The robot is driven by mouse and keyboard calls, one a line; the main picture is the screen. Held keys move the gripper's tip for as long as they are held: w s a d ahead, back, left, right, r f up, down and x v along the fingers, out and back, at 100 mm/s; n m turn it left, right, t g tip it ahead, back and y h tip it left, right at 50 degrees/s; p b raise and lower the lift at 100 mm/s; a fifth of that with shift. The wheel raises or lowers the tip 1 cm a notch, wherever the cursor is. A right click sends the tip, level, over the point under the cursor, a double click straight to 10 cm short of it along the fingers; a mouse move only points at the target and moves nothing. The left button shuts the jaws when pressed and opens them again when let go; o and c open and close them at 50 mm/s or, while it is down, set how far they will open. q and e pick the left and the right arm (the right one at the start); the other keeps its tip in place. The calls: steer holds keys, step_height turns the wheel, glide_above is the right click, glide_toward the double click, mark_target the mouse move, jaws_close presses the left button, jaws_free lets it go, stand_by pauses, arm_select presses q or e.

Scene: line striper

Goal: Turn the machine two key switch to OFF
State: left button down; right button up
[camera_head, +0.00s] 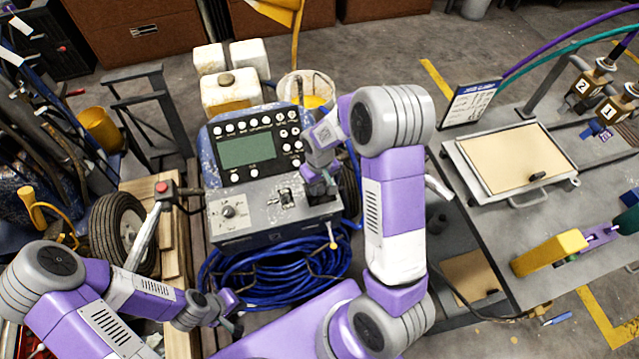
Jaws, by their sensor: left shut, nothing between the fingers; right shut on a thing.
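The line striper's control box (262,222) stands in the middle, with a grey front panel below a blue console (215,150). The panel carries a round dial (229,212) at left and a toggle (286,198) in the middle. My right gripper (320,190) reaches down onto the panel's right end and is shut on what seems to be the key switch. Its fingers hide the switch, so its setting cannot be read. My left gripper (232,310) is shut and empty, low and left of the blue hose, apart from the panel.
A blue hose coil (275,270) lies below the box. A red button (162,187) sits on the handle at left. White jugs (230,92) and a bucket (318,84) stand behind.

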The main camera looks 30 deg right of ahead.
mark_target(319, 188)
steer(key=shift+n, duration=0.6)
steer(key=o, duration=1)
steer(key=shift+o, duration=0.2)
step_height(319, 188, up, 8)
steer(key=shift+f+p, duration=0.15)
steer(key=shift+p, duration=0.85)
